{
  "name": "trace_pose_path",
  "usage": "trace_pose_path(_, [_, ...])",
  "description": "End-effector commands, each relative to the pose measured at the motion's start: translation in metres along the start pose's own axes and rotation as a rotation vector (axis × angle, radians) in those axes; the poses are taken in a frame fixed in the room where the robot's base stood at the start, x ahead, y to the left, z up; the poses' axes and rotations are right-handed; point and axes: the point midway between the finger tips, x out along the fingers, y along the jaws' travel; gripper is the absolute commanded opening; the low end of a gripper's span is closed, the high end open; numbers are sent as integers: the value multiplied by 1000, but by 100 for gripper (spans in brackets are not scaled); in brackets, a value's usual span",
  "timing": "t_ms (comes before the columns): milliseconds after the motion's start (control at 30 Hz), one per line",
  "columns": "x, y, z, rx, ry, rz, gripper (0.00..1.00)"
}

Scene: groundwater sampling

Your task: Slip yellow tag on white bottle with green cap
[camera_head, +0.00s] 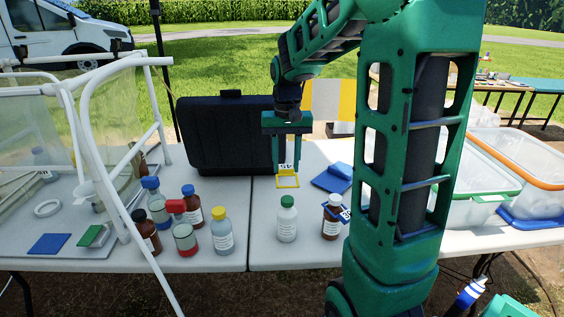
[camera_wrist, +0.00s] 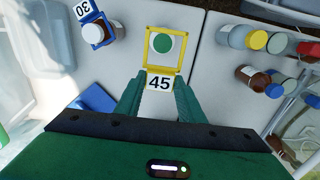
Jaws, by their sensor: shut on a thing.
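The white bottle with a green cap (camera_head: 287,220) stands upright on the table near the front edge. My gripper (camera_head: 287,165) is shut on the yellow tag (camera_head: 287,182), holding it by its white plate marked 45 (camera_wrist: 160,82). The tag's square yellow frame hangs in the air above and behind the bottle in the head view. In the wrist view the green cap (camera_wrist: 163,44) shows inside the yellow frame's opening, with the frame seen around it. The bottle's body is mostly hidden there.
A brown bottle with a blue tag (camera_head: 332,218) stands just right of the white bottle. Several bottles, including a yellow-capped one (camera_head: 222,232), stand left. White frame bars (camera_head: 140,220) rise at left.

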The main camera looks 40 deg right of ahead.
Motion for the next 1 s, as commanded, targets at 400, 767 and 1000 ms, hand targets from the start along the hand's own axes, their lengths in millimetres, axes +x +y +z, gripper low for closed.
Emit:
trace_pose_path(400, [19, 1, 1, 1, -3, 1, 23])
trace_pose_path(767, [43, 1, 0, 1, -2, 0, 23])
trace_pose_path(1000, [48, 1, 0, 1, -1, 0, 23])
